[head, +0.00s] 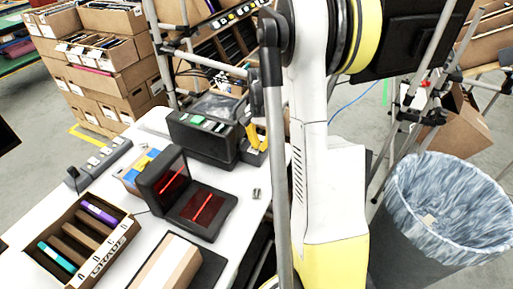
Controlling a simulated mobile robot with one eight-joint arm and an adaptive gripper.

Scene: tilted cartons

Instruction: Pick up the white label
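I cannot make out a separate white label for certain. A tan carton (168,265) on the table at the bottom has a pale band along it, and I cannot tell whether this is a label. A black printer-like device (205,130) stands at the back of the table. My white and yellow arm (320,160) rises through the middle of the head view and hides part of the table's right side. My gripper cannot be made out in this view.
The white table (240,205) holds a black scanner with red lines (203,208), a lettered cardboard tray (80,245) and a grey strip device (100,160). A lined bin (450,205) stands right of my arm. Stacked cartons (100,65) stand at the back left.

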